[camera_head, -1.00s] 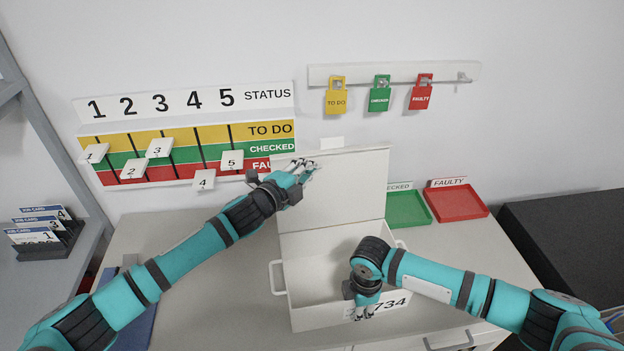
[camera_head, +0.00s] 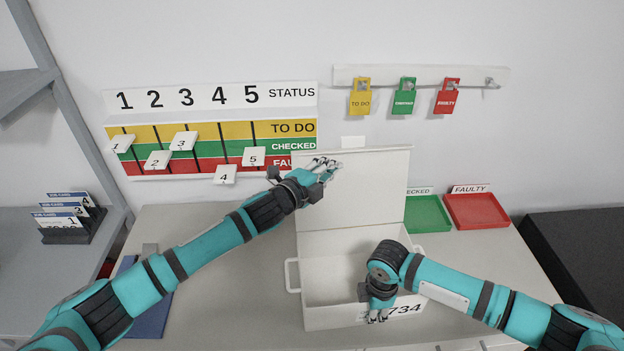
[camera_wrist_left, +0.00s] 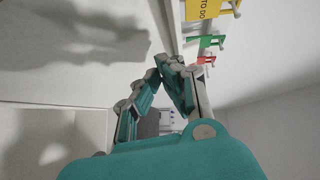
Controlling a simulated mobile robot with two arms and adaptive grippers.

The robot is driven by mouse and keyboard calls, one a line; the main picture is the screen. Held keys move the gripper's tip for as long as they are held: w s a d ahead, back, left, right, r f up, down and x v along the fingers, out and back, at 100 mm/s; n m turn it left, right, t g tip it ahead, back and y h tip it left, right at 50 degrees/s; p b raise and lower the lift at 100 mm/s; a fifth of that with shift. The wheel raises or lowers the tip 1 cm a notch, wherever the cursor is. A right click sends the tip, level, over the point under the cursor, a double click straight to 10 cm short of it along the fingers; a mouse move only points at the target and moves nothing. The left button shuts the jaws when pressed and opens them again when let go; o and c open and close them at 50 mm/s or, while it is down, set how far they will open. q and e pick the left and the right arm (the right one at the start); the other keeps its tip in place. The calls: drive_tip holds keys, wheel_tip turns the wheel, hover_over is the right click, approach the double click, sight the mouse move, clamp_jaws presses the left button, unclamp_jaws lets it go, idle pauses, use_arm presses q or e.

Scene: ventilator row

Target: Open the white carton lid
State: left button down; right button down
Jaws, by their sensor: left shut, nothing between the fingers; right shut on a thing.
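The white carton (camera_head: 330,277) stands on the table with its lid (camera_head: 378,185) raised, roughly upright at the back. The box is open and the inside I can see looks empty. My left gripper (camera_head: 331,164) is shut and empty at the upper left of the lid. The left wrist view shows its fingers (camera_wrist_left: 163,68) closed together, with a pale panel beside them. My right gripper (camera_head: 378,316) is shut on the front wall of the carton, beside the printed number. Whether the left fingers touch the lid I cannot tell.
A green tray (camera_head: 427,214) and a red tray (camera_head: 476,211) lie right of the carton. The status board (camera_head: 215,130) and tag rail (camera_head: 420,76) hang on the wall behind. A job card rack (camera_head: 75,219) stands at left. A blue item (camera_head: 150,316) lies front left.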

use_arm(q)
drive_tip(key=d+r+v, duration=0.1)
drive_tip(key=v, duration=1)
drive_tip(key=shift+s+r, duration=0.2)
drive_tip(key=shift+s, duration=0.45)
drive_tip(key=shift+a, duration=0.1)
use_arm(e)
drive_tip(key=c, duration=1.4)
unclamp_jaws()
drive_tip(key=shift+r, duration=0.1)
